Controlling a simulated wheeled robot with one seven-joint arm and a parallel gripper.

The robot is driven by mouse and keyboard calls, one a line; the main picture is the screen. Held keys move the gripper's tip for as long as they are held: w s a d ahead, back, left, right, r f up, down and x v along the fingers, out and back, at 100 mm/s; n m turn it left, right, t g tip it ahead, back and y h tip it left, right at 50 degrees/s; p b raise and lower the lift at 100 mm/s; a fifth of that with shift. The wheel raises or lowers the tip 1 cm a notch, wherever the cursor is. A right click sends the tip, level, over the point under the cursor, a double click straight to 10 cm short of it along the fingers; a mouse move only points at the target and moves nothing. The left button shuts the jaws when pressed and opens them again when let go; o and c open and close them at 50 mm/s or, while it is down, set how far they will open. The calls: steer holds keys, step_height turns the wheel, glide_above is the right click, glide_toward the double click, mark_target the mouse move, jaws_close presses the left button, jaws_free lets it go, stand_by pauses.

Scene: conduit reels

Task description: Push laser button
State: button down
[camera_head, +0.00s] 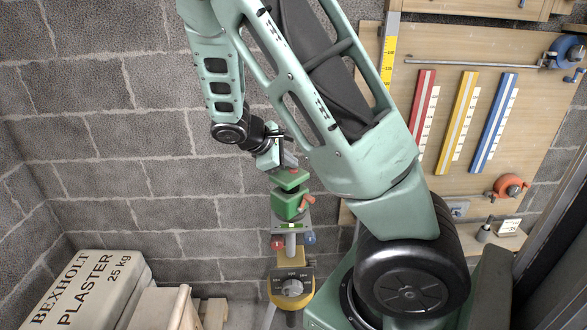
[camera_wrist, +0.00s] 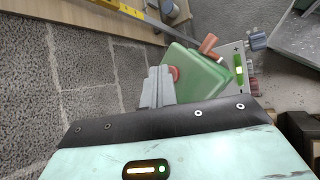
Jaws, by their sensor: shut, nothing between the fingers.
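The laser level is a green box (camera_head: 287,206) on a yellow-and-grey tripod head (camera_head: 291,285), with a red lever at its side. In the wrist view the green box (camera_wrist: 205,78) shows a red button (camera_wrist: 174,73) on its near face and a red-brown lever (camera_wrist: 208,43) at its edge. My gripper (camera_head: 289,162) is above the top of the laser level in the head view. In the wrist view the grey fingers of my gripper (camera_wrist: 159,78) are shut and empty, right beside the red button and partly covering it. I cannot tell whether they touch it.
A plaster bag (camera_head: 85,290) lies on wooden pallets at lower left. A grey block wall (camera_head: 150,150) stands behind. A wooden board (camera_head: 455,90) with red, yellow and blue bars hangs at right. A small green vial (camera_wrist: 239,68) sits beside the box.

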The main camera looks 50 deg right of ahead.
steer(key=shift+r+p, duration=0.35)
steer(key=shift+r, duration=0.1)
step_height(320, 180, up, 6)
steer(key=p, duration=0.5)
stand_by(0.6)
